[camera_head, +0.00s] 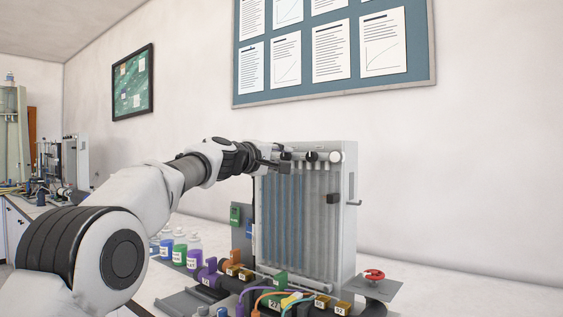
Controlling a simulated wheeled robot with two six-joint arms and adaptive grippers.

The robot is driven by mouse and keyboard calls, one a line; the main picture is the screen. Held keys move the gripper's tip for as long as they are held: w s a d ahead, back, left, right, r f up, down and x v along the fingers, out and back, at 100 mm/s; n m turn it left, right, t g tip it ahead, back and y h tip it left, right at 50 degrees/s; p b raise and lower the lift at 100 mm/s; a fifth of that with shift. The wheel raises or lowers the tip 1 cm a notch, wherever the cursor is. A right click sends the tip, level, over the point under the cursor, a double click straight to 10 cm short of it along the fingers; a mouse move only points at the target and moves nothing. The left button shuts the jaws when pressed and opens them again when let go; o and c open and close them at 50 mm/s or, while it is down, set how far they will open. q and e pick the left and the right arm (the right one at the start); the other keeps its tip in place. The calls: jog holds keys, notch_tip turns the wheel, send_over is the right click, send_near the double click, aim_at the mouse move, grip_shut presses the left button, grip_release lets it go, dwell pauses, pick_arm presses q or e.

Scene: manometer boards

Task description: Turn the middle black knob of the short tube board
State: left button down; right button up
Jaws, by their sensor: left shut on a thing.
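The short tube board (344,225) stands upright on the bench, a grey panel with a row of vertical tubes, some holding blue liquid. Along its top runs a light horizontal bar with black knobs. One black knob (311,157) shows clear of the gripper. My left gripper (281,156) reaches in from the left at the top of the board and is shut on a black knob there. Its fingers hide most of that knob and the left end of the bar, so the knob's place in the row is hard to tell. My right gripper is not in view.
A red handwheel (374,274) sits on a grey plate at the board's right. Coloured fittings and hoses crowd the board's foot. Several bottles (180,250) stand to the left. A blue notice board (333,88) hangs on the wall. The bench at far right looks clear.

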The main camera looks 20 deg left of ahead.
pick_arm(q)
jog(key=shift+r, duration=0.1)
dwell(0.4)
jog(key=c, duration=0.9)
grip_release()
jog(key=v, duration=1.2)
jog(key=shift+w, duration=0.1)
